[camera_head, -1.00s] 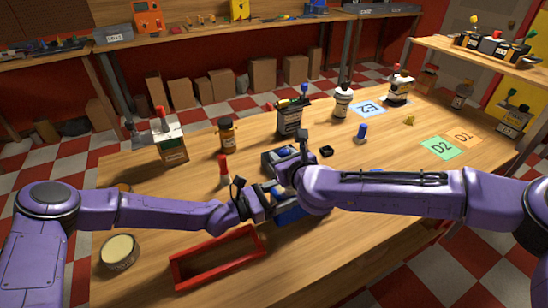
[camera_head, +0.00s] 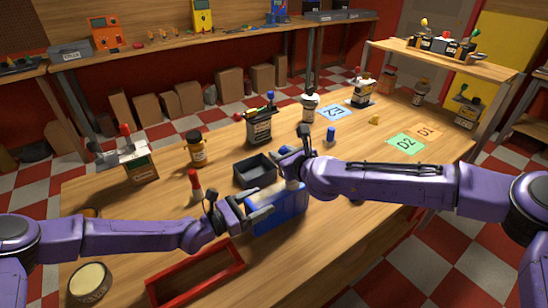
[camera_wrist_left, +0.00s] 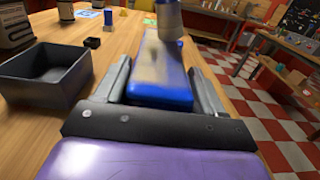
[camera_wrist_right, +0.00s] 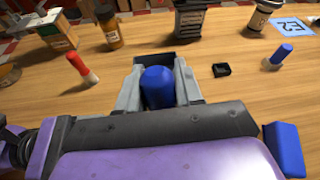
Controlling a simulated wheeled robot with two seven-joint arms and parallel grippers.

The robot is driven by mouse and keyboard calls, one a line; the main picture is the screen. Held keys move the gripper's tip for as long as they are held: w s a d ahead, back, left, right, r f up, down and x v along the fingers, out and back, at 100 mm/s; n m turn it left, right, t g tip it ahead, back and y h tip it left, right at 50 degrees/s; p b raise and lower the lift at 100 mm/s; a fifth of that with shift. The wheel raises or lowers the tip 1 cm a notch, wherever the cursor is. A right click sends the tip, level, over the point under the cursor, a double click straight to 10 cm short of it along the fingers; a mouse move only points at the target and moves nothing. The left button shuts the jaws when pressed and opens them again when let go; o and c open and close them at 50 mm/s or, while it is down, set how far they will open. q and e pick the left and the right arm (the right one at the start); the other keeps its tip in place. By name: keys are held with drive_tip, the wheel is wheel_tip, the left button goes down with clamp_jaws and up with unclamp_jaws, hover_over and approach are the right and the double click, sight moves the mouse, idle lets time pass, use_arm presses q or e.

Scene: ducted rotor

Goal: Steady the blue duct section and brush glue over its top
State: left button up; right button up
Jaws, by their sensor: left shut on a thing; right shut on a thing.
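The blue duct section (camera_head: 280,214) lies on the table between my two arms. My left gripper (camera_head: 262,207) is shut on its left end, with one finger on each side in the left wrist view (camera_wrist_left: 160,95). A pale tan film covers much of the section's top (camera_wrist_left: 163,62); the nearest strip is bare blue. My right gripper (camera_head: 290,162) is shut on the brush, whose blue handle (camera_wrist_right: 158,88) shows between its fingers. The brush's lower end (camera_wrist_left: 168,20) is over the far part of the top. I cannot tell whether its bristles touch.
A dark grey tray (camera_head: 255,182) stands just behind the section. A red open frame (camera_head: 195,280) and a round tin (camera_head: 90,283) are in front at left. A red-capped tube (camera_head: 195,187) and an amber bottle (camera_head: 196,150) stand to the left.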

drive_tip(key=w+d, duration=0.3)
drive_tip(key=d, duration=0.1)
drive_tip(key=s+a, duration=1)
drive_tip(key=a, duration=0.5)
wheel_tip(320, 180, up, 8)
drive_tip(key=shift+s+d, duration=0.15)
drive_tip(key=shift+d, duration=0.05)
idle(1.0)
idle(0.4)
use_arm(q)
drive_tip(key=o, duration=1.2)
drive_tip(key=shift+o, duration=0.2)
